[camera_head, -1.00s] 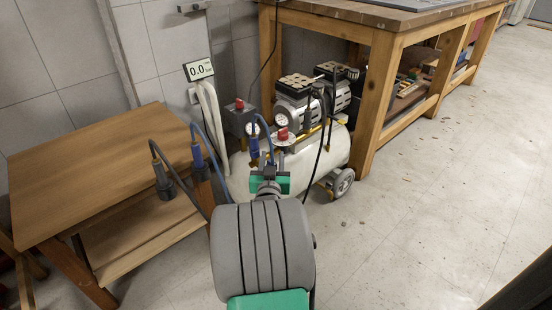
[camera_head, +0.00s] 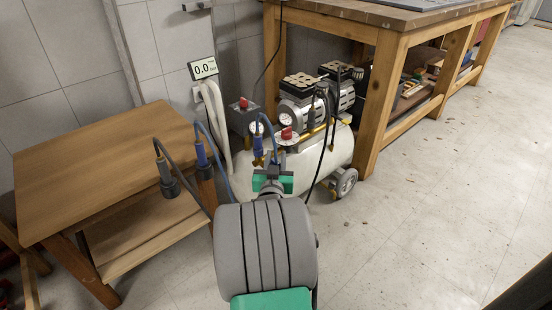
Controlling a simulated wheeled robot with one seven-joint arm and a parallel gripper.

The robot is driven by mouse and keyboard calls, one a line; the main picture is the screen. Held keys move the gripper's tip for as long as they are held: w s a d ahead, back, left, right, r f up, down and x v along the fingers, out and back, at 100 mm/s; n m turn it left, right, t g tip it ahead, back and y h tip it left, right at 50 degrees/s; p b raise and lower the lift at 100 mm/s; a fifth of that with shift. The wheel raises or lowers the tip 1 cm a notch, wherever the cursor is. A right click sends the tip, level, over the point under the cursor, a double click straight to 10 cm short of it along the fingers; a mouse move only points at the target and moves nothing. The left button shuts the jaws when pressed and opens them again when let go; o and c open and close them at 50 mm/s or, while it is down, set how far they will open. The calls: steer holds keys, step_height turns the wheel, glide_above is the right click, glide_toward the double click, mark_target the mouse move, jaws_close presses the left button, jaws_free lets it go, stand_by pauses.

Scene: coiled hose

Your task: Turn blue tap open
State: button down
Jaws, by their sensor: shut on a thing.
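My gripper (camera_head: 270,168) is at the front of the white air compressor (camera_head: 236,179), seen from behind over my grey and green arm. Its fingers point away and are mostly hidden by my wrist. A blue fitting (camera_head: 258,143), which looks like the blue tap, stands just above the fingertips, with a thin blue hose curving beside it. The fingers are shut at its lower end, but the contact itself is hidden. I cannot tell the tap's angle.
Red knobs (camera_head: 287,133) sit on the compressor close to my gripper. A wooden table (camera_head: 105,165) stands at left, with a blue coupling (camera_head: 201,153) and a black one (camera_head: 166,175) at its edge. A workbench (camera_head: 385,90) stands behind right. The floor at right is clear.

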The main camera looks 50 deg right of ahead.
steer(key=shift+f+m+g+h, duration=0.1)
steer(key=shift+m+g+h, duration=0.35)
steer(key=shift+g, duration=0.25)
steer(key=shift+s+d+m+g+h, duration=0.1)
steer(key=shift+s+m+g+h, duration=0.2)
steer(key=shift+m+g, duration=1.1)
steer(key=shift+s+m+g+h, duration=0.35)
steer(key=shift+m+g, duration=0.4)
steer(key=shift+g, duration=1.1)
steer(key=shift+s+d+m+g+h, duration=0.1)
steer(key=shift+s+m+g+h, duration=0.2)
steer(key=shift+m+g, duration=1.1)
steer(key=shift+n+g, duration=0.3)
steer(key=shift+g, duration=0.05)
steer(key=c, duration=1.3)
jaws_free()
steer(key=shift+c, duration=0.2)
